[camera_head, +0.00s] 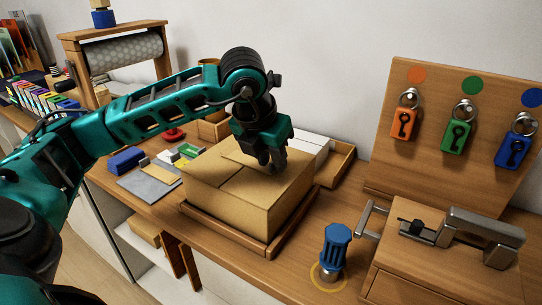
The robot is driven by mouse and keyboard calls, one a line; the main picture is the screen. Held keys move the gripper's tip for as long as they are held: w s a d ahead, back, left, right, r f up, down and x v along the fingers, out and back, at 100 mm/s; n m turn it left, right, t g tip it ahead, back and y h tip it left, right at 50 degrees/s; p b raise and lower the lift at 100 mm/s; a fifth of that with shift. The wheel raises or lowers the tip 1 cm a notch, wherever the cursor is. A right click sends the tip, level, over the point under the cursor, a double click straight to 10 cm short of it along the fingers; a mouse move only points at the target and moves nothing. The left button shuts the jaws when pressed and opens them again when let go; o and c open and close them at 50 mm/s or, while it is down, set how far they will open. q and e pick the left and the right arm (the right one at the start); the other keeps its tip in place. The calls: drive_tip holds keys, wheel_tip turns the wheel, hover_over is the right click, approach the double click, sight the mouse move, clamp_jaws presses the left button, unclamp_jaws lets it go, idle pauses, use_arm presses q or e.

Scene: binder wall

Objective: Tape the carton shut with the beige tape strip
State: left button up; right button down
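The brown carton (232,203) sits in a low wooden tray (262,247) on the bench. Its top is closed over, with seam lines across it. My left gripper (273,168) points down at the far right part of the carton's top. Its fingers are close together at or just above the surface; I cannot tell whether they touch it or hold anything. A flat beige strip (160,174), which looks like the tape strip, lies on a grey plate (148,185) left of the carton. My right gripper is not in view.
A blue-handled tool (335,248) stands in front right of the carton. A wooden block with a metal latch (462,235) and a board with padlocks (457,138) are at right. White boxes (312,150) stand behind the carton. A paper roll stand (122,52) is at back left.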

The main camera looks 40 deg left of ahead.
use_arm(q)
drive_tip(key=shift+o, duration=0.3)
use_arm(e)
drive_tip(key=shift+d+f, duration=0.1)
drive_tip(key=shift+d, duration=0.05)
use_arm(q)
drive_tip(key=p+v, duration=0.1)
drive_tip(key=v, duration=1.2)
drive_tip(key=shift+p, duration=0.3)
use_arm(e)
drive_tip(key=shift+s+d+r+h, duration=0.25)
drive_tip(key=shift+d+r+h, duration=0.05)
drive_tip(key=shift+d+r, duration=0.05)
use_arm(q)
drive_tip(key=shift+s+f, duration=0.1)
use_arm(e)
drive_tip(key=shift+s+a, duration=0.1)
